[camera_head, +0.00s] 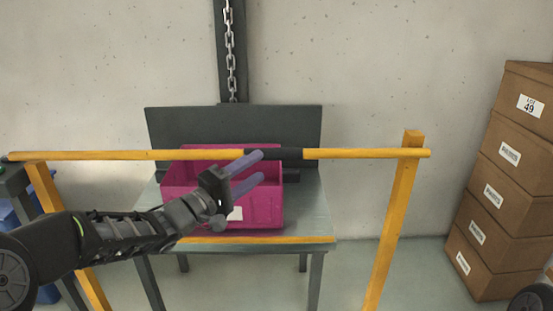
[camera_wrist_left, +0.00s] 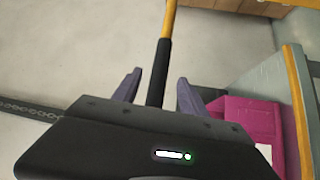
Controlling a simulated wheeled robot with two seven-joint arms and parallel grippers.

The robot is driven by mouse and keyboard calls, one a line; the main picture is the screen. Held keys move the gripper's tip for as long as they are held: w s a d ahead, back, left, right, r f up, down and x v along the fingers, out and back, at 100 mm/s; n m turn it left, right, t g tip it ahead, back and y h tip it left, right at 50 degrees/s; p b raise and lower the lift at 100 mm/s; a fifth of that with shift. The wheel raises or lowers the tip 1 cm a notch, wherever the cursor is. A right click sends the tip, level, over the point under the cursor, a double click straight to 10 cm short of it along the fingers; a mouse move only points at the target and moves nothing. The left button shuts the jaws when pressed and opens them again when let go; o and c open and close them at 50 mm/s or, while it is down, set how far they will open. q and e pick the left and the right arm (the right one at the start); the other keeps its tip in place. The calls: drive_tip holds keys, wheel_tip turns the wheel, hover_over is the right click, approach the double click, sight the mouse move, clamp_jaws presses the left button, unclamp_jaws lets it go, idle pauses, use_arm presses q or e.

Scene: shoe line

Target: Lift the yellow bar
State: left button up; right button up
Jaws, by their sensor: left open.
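The yellow bar (camera_head: 365,154) runs level across the head view, with a black grip section (camera_head: 288,154) in its middle. It spans two yellow posts. My left gripper (camera_head: 255,166) is open, its purple fingers pointing right near the left end of the black section. In the left wrist view the yellow bar (camera_wrist_left: 168,18) and its black section (camera_wrist_left: 159,72) run between the two spread fingers of the left gripper (camera_wrist_left: 155,85); I cannot tell whether they touch it. My right gripper is not in view.
A magenta crate (camera_head: 262,208) sits on a grey table (camera_head: 305,215) behind the bar. A right post (camera_head: 392,215) stands beside it. Stacked cardboard boxes (camera_head: 510,165) are at the far right. A chain (camera_head: 230,50) hangs at the back wall.

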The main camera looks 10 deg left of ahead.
sight(271, 159)
use_arm(q)
drive_tip(key=shift+x, duration=3.95)
drive_tip(key=shift+c, duration=0.2)
drive_tip(key=shift+f, duration=0.1)
clamp_jaws()
